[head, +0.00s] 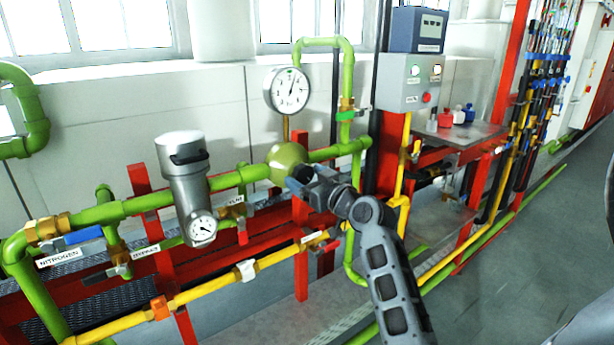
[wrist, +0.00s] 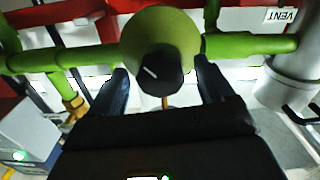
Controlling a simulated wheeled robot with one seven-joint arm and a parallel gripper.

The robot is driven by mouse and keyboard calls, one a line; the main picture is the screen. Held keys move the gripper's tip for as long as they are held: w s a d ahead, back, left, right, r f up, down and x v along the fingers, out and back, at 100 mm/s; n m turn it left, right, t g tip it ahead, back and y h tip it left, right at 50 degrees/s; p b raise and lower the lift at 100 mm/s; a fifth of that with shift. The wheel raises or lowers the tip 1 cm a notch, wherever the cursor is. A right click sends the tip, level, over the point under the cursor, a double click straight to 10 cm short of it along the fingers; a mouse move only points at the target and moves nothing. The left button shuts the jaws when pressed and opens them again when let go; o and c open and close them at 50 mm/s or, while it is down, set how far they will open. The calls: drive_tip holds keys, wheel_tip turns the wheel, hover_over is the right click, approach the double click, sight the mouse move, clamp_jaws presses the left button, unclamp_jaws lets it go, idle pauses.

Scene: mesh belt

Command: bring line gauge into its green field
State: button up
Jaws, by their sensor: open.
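The large white dial gauge (head: 289,90) stands on a stem above the green pipe in the head view. Its dark needle points up and slightly right; a small green patch shows near the dial's top, but I cannot tell whether the needle is in it. Below it is a round olive-green regulator body (head: 287,160), also in the wrist view (wrist: 160,25). Its black knob (wrist: 160,76) with a white mark faces the wrist camera. My gripper (head: 303,178) is at the knob's front. In the wrist view its open fingers (wrist: 161,80) stand either side of the knob, with gaps visible.
A silver filter with a small gauge (head: 202,230) hangs left of the regulator. A blue-handled valve (head: 84,236) is further left. A yellow pipe (head: 205,289) runs below. A grey control box (head: 410,82) stands to the right. Open floor lies at the far right.

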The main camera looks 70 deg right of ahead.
drive_tip(key=shift+w+d, duration=0.1)
drive_tip(key=shift+w, duration=0.1)
drive_tip(key=c, duration=1)
